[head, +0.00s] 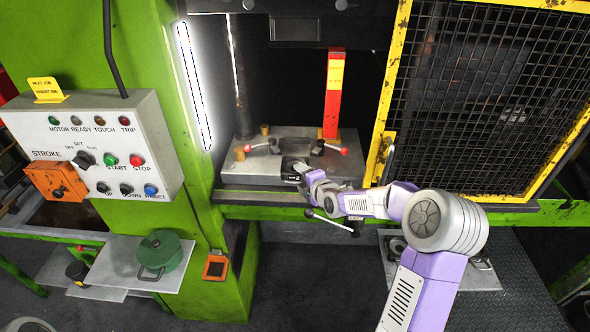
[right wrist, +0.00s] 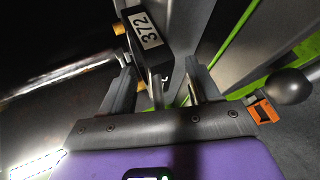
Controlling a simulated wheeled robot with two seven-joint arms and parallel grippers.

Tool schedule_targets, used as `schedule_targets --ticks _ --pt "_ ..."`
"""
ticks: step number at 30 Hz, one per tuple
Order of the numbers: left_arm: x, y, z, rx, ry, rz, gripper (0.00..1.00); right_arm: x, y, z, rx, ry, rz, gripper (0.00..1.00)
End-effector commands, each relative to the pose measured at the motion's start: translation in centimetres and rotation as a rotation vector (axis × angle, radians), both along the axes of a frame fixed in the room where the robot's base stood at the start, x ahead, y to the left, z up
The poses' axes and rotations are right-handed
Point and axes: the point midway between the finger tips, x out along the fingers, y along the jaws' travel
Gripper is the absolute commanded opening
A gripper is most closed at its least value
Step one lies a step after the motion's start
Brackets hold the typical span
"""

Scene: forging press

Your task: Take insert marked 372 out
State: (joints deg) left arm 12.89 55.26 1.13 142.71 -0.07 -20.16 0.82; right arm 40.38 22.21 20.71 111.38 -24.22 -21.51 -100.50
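The insert marked 372 (right wrist: 146,34) is a dark block with a white number label, seen ahead of my right gripper in the right wrist view. In the head view a dark block (head: 290,164) sits on the press bed (head: 245,170), partly hidden by my gripper. My right gripper (head: 300,172) reaches into the press opening at this block. In the right wrist view the gripper's two fingers (right wrist: 163,88) stand apart, with the insert's near end between and beyond them and a gap by the right finger. My left gripper is out of view.
Red-tipped clamp handles (head: 345,152) and a red post (head: 333,95) stand on the bed. A yellow-framed mesh guard (head: 480,90) is at right.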

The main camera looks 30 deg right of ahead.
Motion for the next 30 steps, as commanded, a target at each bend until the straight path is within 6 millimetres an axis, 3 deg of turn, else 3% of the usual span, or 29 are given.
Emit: schedule_targets --ticks 1,12,30 --pt "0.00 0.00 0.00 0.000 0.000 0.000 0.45 -0.01 0.00 0.00 0.000 0.000 0.000 0.53" --pt "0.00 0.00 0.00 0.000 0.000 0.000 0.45 -0.01 0.00 0.06 -0.001 -0.001 0.000 0.00" --pt "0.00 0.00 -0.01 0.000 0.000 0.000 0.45 -0.14 -0.03 -0.23 -0.002 0.007 0.001 0.00"
